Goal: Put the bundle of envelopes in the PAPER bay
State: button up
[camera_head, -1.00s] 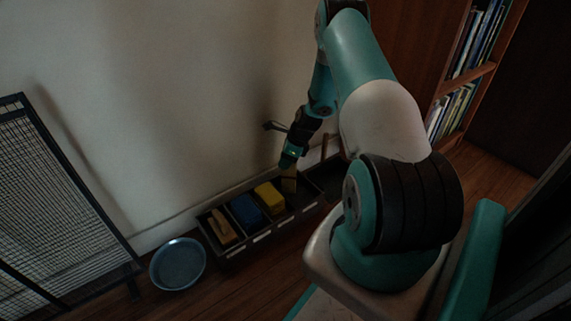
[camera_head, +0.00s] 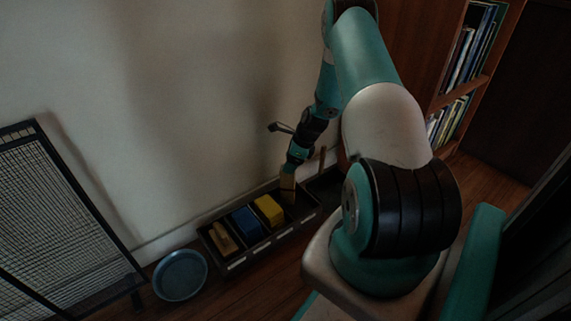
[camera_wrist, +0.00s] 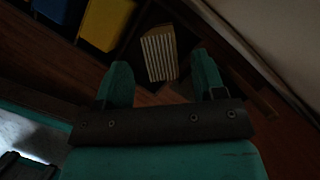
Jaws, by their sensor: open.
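The bundle of envelopes is a tan block with pale stripes along its edges. In the wrist view the bundle (camera_wrist: 158,56) shows between and beyond my two teal fingers, with dark gaps on both sides. In the head view the bundle (camera_head: 288,187) stands in the right-hand compartment of a dark divided box (camera_head: 258,248), just below my gripper (camera_head: 290,171). My gripper is open. Small pale labels sit on the box front, but their words are too small to read, so I cannot tell which bay is PAPER.
The other compartments hold a yellow block (camera_head: 269,210), a blue block (camera_head: 247,222) and a tan wooden thing (camera_head: 222,238). A round blue-grey dish (camera_head: 180,275) lies left of the box. A wire mesh panel (camera_head: 65,215) stands at left; a wall rises behind the box.

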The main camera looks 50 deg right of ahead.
jog(key=p+v, duration=0.3)
jog(key=v, duration=0.4)
jog(key=w+a+r+n+y, duration=0.1)
jog(key=w+a+r+n, duration=0.2)
jog(key=a+r+n, duration=0.3)
jog(key=w+a+r+n, duration=0.3)
jog(key=a+r, duration=0.3)
jog(key=a, duration=0.1)
jog(key=s+a+r+n+g, duration=0.1)
jog(key=a+r+n, duration=0.35)
jog(key=a, duration=0.25)
jog(key=s+a+r+n+g, duration=0.1)
jog(key=s+a+r+n, duration=0.1)
jog(key=a+r+n, duration=0.4)
jog(key=s+a+r+n+g, duration=0.1)
jog(key=s+a+r+n, duration=0.3)
jog(key=s+a+n, duration=0.4)
jog(key=s+a+r+n+g, duration=0.1)
jog(key=s+a+r+n, duration=0.4)
jog(key=s+a+n, duration=0.4)
jog(key=s+a, duration=0.1)
jog(key=s, duration=0.3)
jog(key=shift+s+r+y, duration=0.25)
jog(key=shift+y, duration=0.15)
jog(key=shift+a+n, duration=0.1)
jog(key=shift+n, duration=0.15)
